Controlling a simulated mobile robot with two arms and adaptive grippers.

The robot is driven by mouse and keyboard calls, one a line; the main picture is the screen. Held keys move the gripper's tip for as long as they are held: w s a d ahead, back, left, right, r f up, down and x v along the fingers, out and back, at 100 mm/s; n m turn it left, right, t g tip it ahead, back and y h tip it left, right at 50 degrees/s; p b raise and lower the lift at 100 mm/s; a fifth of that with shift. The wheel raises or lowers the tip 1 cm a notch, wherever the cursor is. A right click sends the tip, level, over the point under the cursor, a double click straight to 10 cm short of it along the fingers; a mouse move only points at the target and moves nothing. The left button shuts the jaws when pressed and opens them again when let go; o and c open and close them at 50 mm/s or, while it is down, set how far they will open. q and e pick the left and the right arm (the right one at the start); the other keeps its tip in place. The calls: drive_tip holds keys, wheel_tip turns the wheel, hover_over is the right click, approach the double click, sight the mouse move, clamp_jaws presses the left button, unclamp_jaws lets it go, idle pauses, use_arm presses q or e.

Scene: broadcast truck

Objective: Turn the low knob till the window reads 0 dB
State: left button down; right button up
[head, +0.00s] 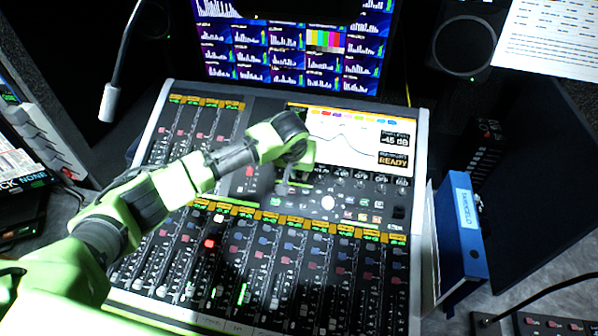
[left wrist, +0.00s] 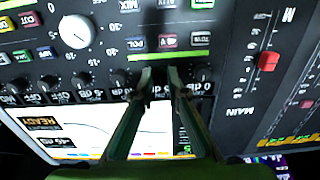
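The screen's small window (head: 401,138) reads -45 dB, with a READY box under it. It shows upside down in the left wrist view (left wrist: 50,142). A row of dark knobs (head: 360,175) runs below the screen; their labels are too small to tell surely which is low. My left gripper (head: 290,187) is over the left part of this row. In the left wrist view its fingertips (left wrist: 160,77) are slightly apart at one knob's place, with a free knob (left wrist: 120,79) on one side and another (left wrist: 203,73) on the other. Whether they grip it is hidden. My right gripper is not in view.
A large white knob (head: 328,202) and several small buttons lie below the row. Sliders fill the front of the console, one with a red cap (head: 210,243). A blue binder (head: 462,225) stands at the right edge. A bent microphone (head: 109,103) hangs at the upper left.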

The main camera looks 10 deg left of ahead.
use_arm(q)
drive_tip(key=n+p, duration=0.2)
drive_tip(key=shift+r+p, duration=0.15)
drive_tip(key=shift+p, duration=0.25)
drive_tip(key=shift+a+n+p, duration=0.1)
drive_tip(key=shift+n+p, duration=1.25)
drive_tip(key=shift+n, duration=0.55)
drive_tip(key=c, duration=2)
unclamp_jaws()
drive_tip(key=v, duration=1.1)
drive_tip(key=shift+s+r, duration=0.25)
